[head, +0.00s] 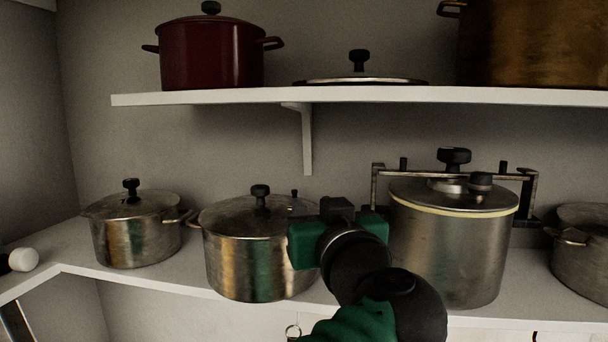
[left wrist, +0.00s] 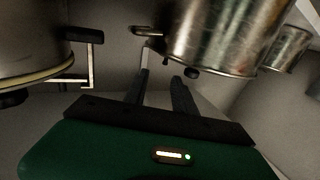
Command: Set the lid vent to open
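The middle steel pot (head: 240,262) has a lid (head: 232,220) with a black knob and a small black-topped piece (head: 294,194) near its right edge. The tall pot (head: 445,255) on its right has a clamped lid (head: 420,192) with a central knob and a short black cap (head: 480,181). I cannot tell which small piece is the vent, or its setting. My left gripper (head: 335,205) is between these pots; its fingers are mostly hidden there. In the left wrist view, upside down, the left gripper (left wrist: 161,76) has its fingers apart and empty, near the middle pot (left wrist: 225,35).
A small lidded pot (head: 135,235) stands at left, another pot (head: 585,255) at far right. The upper shelf (head: 400,97) holds a red pot (head: 212,55), a loose lid (head: 340,81) and a brass pot (head: 535,45). The clamp frame (head: 530,195) sticks out beside the tall pot.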

